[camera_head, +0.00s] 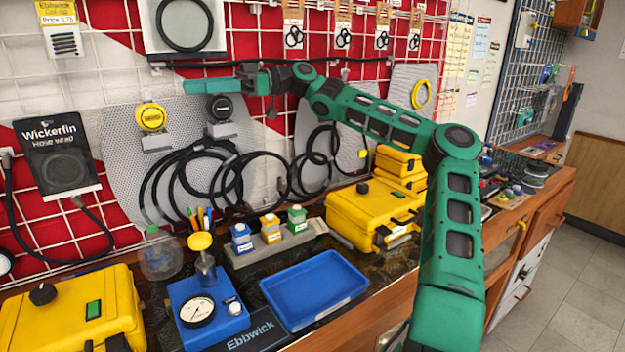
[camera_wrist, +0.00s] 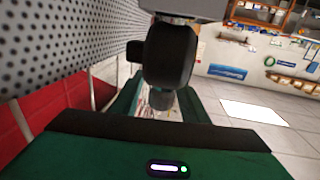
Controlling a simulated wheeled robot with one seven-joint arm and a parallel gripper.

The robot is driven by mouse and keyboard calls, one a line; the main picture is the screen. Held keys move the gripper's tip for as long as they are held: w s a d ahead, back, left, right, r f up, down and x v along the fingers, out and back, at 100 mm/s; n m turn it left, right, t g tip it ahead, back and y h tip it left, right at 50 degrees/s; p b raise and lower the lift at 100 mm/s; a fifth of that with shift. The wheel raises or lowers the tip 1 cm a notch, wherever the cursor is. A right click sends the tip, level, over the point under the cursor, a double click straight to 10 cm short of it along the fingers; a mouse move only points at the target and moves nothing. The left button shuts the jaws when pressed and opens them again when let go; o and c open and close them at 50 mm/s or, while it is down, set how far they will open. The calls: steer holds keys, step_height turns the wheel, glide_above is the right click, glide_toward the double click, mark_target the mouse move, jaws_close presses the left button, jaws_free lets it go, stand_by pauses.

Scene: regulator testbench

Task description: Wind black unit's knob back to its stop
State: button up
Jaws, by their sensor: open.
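The black unit (camera_head: 220,107) is a round black dial-like body on a grey bracket against the perforated grey panel, right of a similar yellow unit. My gripper (camera_head: 200,87) reaches in from the right, open, its green fingers pointing left just above the black unit in the picture. In the wrist view the black unit (camera_wrist: 170,58) shows close up, with a small black stub on its left and another below it. I cannot tell which part is the knob, or whether a finger touches it. The gap between my fingertips is not clear.
The yellow unit (camera_head: 151,117) is close on the left. Black hoses (camera_head: 190,178) hang in loops below. The bench holds a blue tray (camera_head: 315,289), a blue gauge box (camera_head: 205,312) and yellow cases (camera_head: 375,208). Packaged rings hang on the grid above.

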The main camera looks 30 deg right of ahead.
steer(key=s+d+m+t+h, duration=0.85)
steer(key=m+t, duration=0.25)
steer(key=t, duration=0.2)
steer(key=s+d+f+m+g+h, duration=0.2)
steer(key=s+d+f+g+h, duration=0.1)
steer(key=s+f, duration=0.4)
steer(key=s+d+f+m+g+h, duration=0.2)
steer(key=s+d+f+g+h, duration=0.1)
steer(key=s+f, duration=0.5)
step_height(320, 180, down, 3)
steer(key=shift+s+d+r+g+h, duration=0.1)
steer(key=shift+s+d+g+h, duration=0.15)
steer(key=shift+d+h, duration=0.45)
stand_by(0.6)
